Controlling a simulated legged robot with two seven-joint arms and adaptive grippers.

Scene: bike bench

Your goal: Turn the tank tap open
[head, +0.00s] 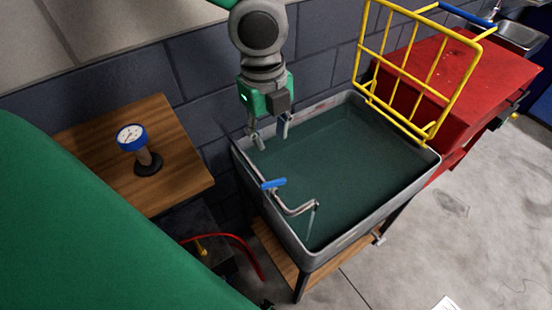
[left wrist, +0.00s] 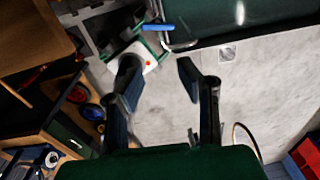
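The grey tank (head: 345,245) holds dark green water and stands on a wooden-shelf stand. The tank tap has a blue lever handle (head: 273,184) and a bent metal spout (head: 300,209) at the tank's near left rim. A thin pale streak shows below the spout's end; I cannot tell if it is water. My left gripper (head: 271,139) is open and empty, pointing down above the tank's back left corner, apart from the tap. In the left wrist view the open fingers (left wrist: 158,66) show below the blue handle (left wrist: 158,27). My right gripper is not in view.
A yellow wire rack (head: 425,75) stands at the tank's right end, beside a red cabinet (head: 478,70). A blue-rimmed gauge (head: 131,137) stands on a wooden top (head: 180,165) left of the tank. A block wall runs behind. A red hose (head: 245,248) hangs below.

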